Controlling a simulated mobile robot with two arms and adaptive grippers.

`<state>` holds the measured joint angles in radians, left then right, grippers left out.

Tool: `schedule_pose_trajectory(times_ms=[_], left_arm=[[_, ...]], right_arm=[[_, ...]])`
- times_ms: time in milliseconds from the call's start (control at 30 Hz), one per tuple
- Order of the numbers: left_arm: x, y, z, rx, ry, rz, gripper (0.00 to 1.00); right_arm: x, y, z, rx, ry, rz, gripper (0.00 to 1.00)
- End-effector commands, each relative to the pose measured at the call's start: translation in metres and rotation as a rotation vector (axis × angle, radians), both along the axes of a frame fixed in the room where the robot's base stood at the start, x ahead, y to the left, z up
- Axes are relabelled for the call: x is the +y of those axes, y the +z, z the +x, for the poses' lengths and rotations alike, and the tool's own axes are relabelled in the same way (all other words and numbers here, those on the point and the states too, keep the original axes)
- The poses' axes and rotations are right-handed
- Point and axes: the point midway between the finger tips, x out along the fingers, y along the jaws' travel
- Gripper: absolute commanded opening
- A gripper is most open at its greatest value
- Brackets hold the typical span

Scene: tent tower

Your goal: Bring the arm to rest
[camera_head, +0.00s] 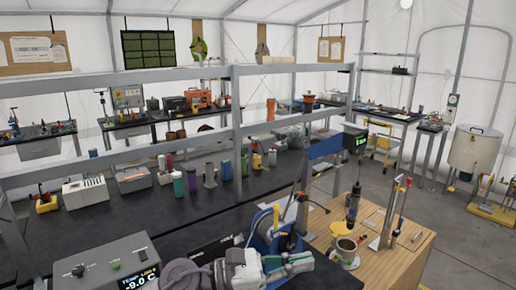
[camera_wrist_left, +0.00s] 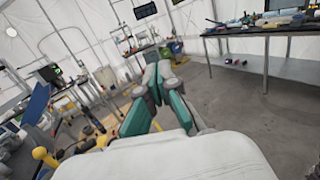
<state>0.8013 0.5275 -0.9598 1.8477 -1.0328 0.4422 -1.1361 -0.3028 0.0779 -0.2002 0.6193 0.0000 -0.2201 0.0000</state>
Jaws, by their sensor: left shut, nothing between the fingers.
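My left arm comes in at the bottom of the head view, and its gripper (camera_head: 291,265) points right, beside a blue round device with a yellow handle (camera_head: 276,228). The gripper's fingers are together and hold nothing. In the left wrist view the gripper (camera_wrist_left: 160,70) shows grey and green fingers closed against each other, with open floor beyond them. My right gripper does not show in either view.
A grey control box with a lit display (camera_head: 112,268) stands on the black bench at the lower left. A wooden table (camera_head: 405,262) at the right carries a mixer-like device over a pot (camera_head: 345,250). Grey floor (camera_wrist_left: 215,95) is clear beyond the gripper.

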Motion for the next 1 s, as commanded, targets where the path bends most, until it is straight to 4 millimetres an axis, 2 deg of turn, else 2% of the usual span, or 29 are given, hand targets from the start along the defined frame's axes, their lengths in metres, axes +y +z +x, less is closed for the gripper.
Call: schedule_pose_trajectory(times_ms=[67, 133, 200, 267, 367, 400, 467, 500, 567, 600, 700, 733, 833, 1000], left_arm=[[0.008, 0.019, 0.004, 0.273, 0.102, -0.262, 0.00], [0.030, 0.028, 0.018, 0.524, 0.202, -0.488, 0.00], [0.060, 0.021, 0.032, 0.781, 0.306, -0.707, 0.00], [0.091, 0.003, 0.043, 1.003, 0.399, -0.893, 0.00], [0.145, -0.049, 0.046, 1.360, 0.569, -1.195, 0.00], [0.164, -0.073, 0.042, 1.486, 0.637, -1.305, 0.00], [0.189, -0.110, 0.030, 1.656, 0.741, -1.459, 0.00], [0.204, -0.134, 0.018, 1.757, 0.811, -1.558, 0.00], [0.223, -0.169, -0.005, 1.895, 0.922, -1.698, 0.00], [0.234, -0.190, -0.022, 1.973, 0.994, -1.786, 0.00], [0.252, -0.230, -0.065, 2.120, 1.164, -1.968, 0.00], [0.256, -0.240, -0.078, -2.092, -1.177, 1.957, 0.00], [0.266, -0.263, -0.115, -1.922, -1.165, 1.846, 0.00], [0.275, -0.289, -0.172, -1.689, -1.154, 1.697, 0.00]], right_arm=[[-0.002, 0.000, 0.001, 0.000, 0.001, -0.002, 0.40], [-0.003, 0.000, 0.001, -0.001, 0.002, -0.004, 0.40], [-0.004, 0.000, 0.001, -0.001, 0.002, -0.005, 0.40], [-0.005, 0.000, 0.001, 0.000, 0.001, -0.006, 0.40], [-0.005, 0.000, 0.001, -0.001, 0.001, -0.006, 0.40], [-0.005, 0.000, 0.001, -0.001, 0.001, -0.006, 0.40], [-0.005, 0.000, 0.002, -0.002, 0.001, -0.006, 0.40], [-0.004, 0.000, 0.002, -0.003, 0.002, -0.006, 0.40], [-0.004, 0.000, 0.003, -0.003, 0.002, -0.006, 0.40], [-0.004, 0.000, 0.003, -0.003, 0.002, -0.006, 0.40], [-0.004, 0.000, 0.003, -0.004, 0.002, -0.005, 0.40], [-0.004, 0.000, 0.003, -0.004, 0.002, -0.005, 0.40], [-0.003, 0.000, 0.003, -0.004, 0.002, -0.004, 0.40], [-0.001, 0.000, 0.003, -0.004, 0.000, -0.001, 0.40]])
